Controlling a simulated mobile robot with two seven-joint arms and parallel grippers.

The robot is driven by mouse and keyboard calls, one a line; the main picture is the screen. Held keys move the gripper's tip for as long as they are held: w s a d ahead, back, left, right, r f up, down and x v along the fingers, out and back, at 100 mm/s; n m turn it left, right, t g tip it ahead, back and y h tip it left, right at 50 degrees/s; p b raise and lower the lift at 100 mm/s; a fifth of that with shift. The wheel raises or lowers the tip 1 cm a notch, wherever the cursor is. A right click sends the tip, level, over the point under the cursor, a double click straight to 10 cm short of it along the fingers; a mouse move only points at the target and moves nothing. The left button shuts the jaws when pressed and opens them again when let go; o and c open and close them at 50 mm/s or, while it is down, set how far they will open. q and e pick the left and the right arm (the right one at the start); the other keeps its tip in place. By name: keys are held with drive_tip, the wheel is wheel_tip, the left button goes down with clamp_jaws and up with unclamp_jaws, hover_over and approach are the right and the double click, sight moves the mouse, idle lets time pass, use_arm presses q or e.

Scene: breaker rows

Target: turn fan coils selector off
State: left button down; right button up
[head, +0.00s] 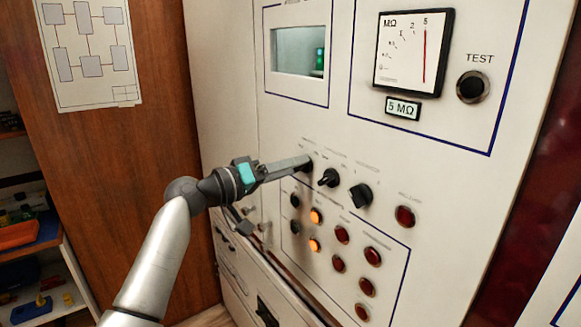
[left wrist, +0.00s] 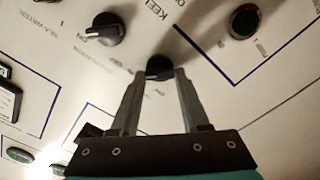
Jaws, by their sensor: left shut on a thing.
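A row of black rotary selectors is on the white panel. My left gripper (head: 303,163) reaches in from the left and is shut on the leftmost selector knob (left wrist: 160,66), with one finger on each side of it. In the head view the gripper mostly hides this knob. The middle selector (head: 328,178) and the right selector (head: 360,196) stand free; a neighbouring selector also shows in the left wrist view (left wrist: 103,30). The labels are too small or blurred to tell which one is the fan coils selector. My right gripper is not in view.
Below the selectors are lit orange lamps (head: 316,216) and several dark red ones (head: 342,234). A red lamp (head: 405,216) sits to the right. Above are a meter (head: 412,52) and a TEST button (head: 473,86). A shelf (head: 40,240) stands at the left.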

use_arm(q)
drive_tip(key=shift+n, duration=0.3)
drive_tip(key=shift+f+n+p, duration=0.15)
drive_tip(key=shift+n+p, duration=2.8)
drive_tip(key=shift+n, duration=1.4)
drive_tip(key=shift+f+n+p, duration=0.1)
drive_tip(key=shift+n+p, duration=2.8)
drive_tip(key=shift+n, duration=1.45)
drive_tip(key=shift+c, duration=1.9)
unclamp_jaws()
drive_tip(key=shift+a, duration=0.1)
drive_tip(key=b+v, duration=0.2)
drive_tip(key=v, duration=1.3)
